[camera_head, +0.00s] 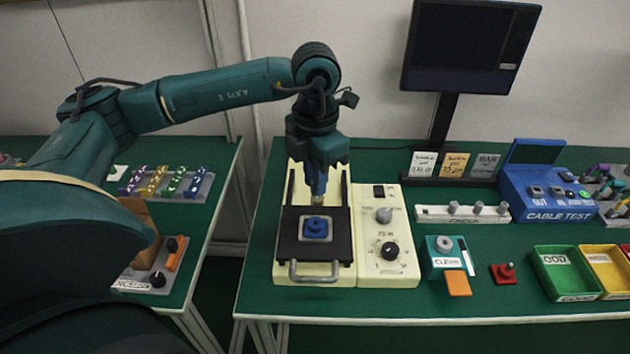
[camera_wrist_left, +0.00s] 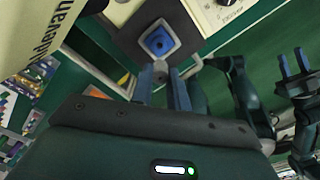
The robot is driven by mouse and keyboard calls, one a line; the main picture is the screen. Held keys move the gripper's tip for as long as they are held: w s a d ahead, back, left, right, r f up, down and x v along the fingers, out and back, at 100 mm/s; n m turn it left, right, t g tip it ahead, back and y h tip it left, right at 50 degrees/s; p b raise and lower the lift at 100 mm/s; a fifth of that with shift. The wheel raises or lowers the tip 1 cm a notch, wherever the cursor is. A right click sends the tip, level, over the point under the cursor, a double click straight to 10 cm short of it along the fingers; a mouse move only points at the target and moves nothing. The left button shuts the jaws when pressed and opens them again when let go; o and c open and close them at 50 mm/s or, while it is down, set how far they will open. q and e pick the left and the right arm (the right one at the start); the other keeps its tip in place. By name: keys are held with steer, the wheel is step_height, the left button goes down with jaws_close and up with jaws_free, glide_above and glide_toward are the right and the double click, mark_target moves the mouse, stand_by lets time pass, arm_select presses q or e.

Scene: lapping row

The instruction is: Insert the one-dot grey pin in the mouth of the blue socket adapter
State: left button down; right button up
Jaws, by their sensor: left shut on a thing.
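The blue socket adapter (camera_head: 315,227) sits in a pale square seat on the dark plate of a cream machine. It also shows in the left wrist view (camera_wrist_left: 158,42), with its mouth facing up. My left gripper (camera_head: 318,194) points down, above and a little behind the adapter. It is shut on a grey pin (camera_wrist_left: 160,67), whose end shows just past the fingertips, apart from the adapter. The pin's dot marks cannot be made out. My right gripper (camera_wrist_left: 293,64) shows only in the left wrist view, at the right, with its fingers apart and empty.
The cream machine has a front handle (camera_head: 313,278) and a knob panel (camera_head: 388,270). To its right stand a white rack (camera_head: 434,214) with several grey pegs, a teal box (camera_head: 436,262), a red piece (camera_head: 503,273) and a green bin (camera_head: 566,288). A monitor (camera_head: 470,45) stands behind.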

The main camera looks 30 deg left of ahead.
arm_select(q)
steer(key=shift+a, duration=0.1)
arm_select(e)
steer(key=shift+w+r, duration=0.1)
steer(key=shift+r, duration=0.1)
arm_select(q)
steer(key=shift+f, duration=0.1)
steer(key=shift+f+b, duration=1.05)
steer(key=shift+b, duration=0.1)
steer(key=shift+f+b, duration=0.75)
steer(key=shift+f, duration=0.15)
steer(key=shift+f+b, duration=0.65)
steer(key=shift+f, duration=0.15)
arm_select(e)
steer(key=f, duration=0.2)
steer(key=f+m, duration=0.1)
steer(key=shift+w+a+t, duration=0.25)
steer(key=shift+w+t, duration=0.05)
arm_select(q)
steer(key=shift+b, duration=0.4)
arm_select(e)
steer(key=shift+s+f, duration=0.1)
steer(key=shift+f, duration=0.35)
